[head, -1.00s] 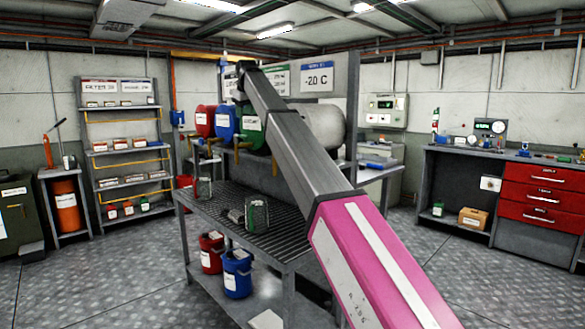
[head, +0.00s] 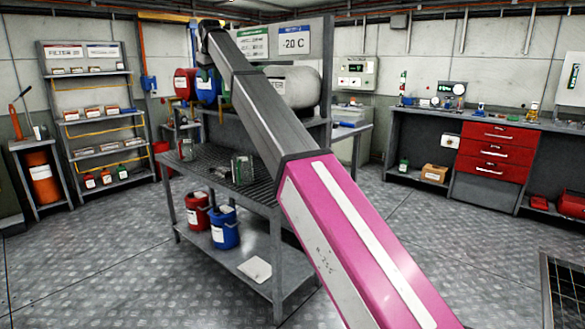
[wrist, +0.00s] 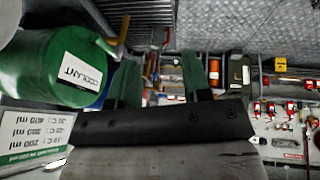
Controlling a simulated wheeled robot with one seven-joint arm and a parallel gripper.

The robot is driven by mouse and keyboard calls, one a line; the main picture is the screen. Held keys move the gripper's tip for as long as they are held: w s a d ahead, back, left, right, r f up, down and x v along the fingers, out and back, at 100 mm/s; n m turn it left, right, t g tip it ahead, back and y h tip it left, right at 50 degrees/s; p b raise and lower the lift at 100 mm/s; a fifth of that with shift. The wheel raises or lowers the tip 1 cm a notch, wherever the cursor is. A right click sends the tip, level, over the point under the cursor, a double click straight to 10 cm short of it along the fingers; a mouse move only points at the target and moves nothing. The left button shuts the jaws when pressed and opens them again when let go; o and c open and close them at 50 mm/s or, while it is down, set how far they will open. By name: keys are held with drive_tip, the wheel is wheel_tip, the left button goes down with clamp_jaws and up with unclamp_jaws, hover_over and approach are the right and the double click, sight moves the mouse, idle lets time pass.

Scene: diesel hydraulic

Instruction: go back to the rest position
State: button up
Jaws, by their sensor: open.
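My arm reaches from the lower right to the upper left across the head view. My gripper itself is not visible in the head view. In the wrist view my gripper (wrist: 160,80) shows with its two fingers apart and nothing held between them. A green coolant drum (wrist: 55,68) is close on the left of the wrist view, beside the gripper.
A grated workbench (head: 262,190) stands under the arm, with small containers (head: 243,169) on it. A red bucket (head: 197,211) and a blue bucket (head: 225,229) are on its lower shelf. Shelves (head: 95,116) stand left, red drawers (head: 492,154) right.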

drive_tip(key=s+d+f+m+g+h, duration=0.1)
drive_tip(key=s+d+f+m, duration=0.1)
drive_tip(key=d+f, duration=0.95)
drive_tip(key=s+d+f+m, duration=0.15)
drive_tip(key=d+f, duration=0.55)
drive_tip(key=f, duration=1)
drive_tip(key=s+d+f+m+g+h, duration=0.1)
drive_tip(key=s+d+f, duration=0.2)
drive_tip(key=d+f, duration=0.85)
drive_tip(key=s+d+f+m+g, duration=0.1)
drive_tip(key=s+d+f, duration=0.55)
drive_tip(key=f, duration=0.25)
drive_tip(key=s+d+f+m, duration=0.2)
drive_tip(key=s+d+f, duration=0.4)
drive_tip(key=f, duration=0.4)
drive_tip(key=s+d+f+m, duration=0.1)
drive_tip(key=s+d+f, duration=0.3)
drive_tip(key=s, duration=0.5)
drive_tip(key=s+d+f+m+g, duration=0.1)
drive_tip(key=s+d+f, duration=0.4)
drive_tip(key=s, duration=0.5)
drive_tip(key=shift+f+m+g, duration=0.3)
drive_tip(key=shift+f+m, duration=0.15)
drive_tip(key=shift+f, duration=0.45)
